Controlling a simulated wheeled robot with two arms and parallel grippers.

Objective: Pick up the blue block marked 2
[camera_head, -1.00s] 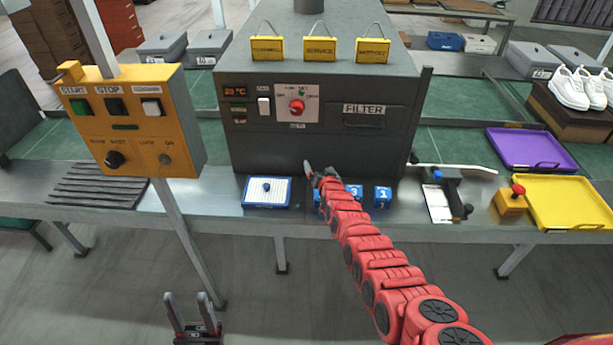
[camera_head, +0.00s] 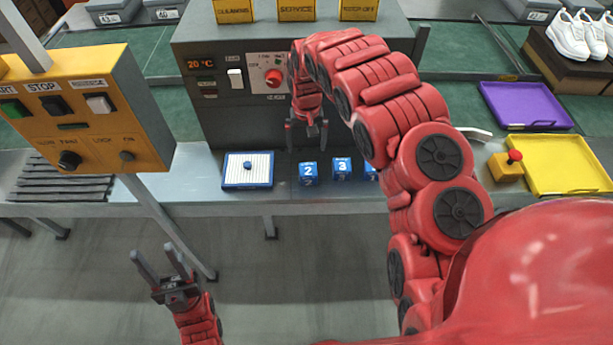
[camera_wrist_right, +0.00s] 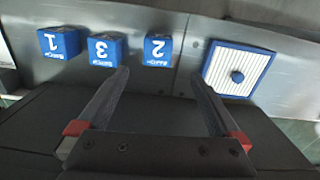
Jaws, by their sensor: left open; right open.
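The blue block marked 2 (camera_head: 308,173) stands on the steel table in front of the machine. In the right wrist view the same block (camera_wrist_right: 157,50) shows upside down, beyond the fingertips and between their lines. My right gripper (camera_head: 307,136) is open and empty, pointing down above and slightly behind the block. Its fingers (camera_wrist_right: 160,80) show apart in the wrist view, not touching the block. My left gripper (camera_head: 160,262) is open and empty, low in front of the table.
A blue block marked 3 (camera_head: 342,168) stands just right of block 2. A block marked 1 (camera_wrist_right: 60,42) is partly hidden by my right arm in the head view. A blue-rimmed white tray with a peg (camera_head: 248,184) lies left. The dark machine (camera_head: 210,115) rises behind.

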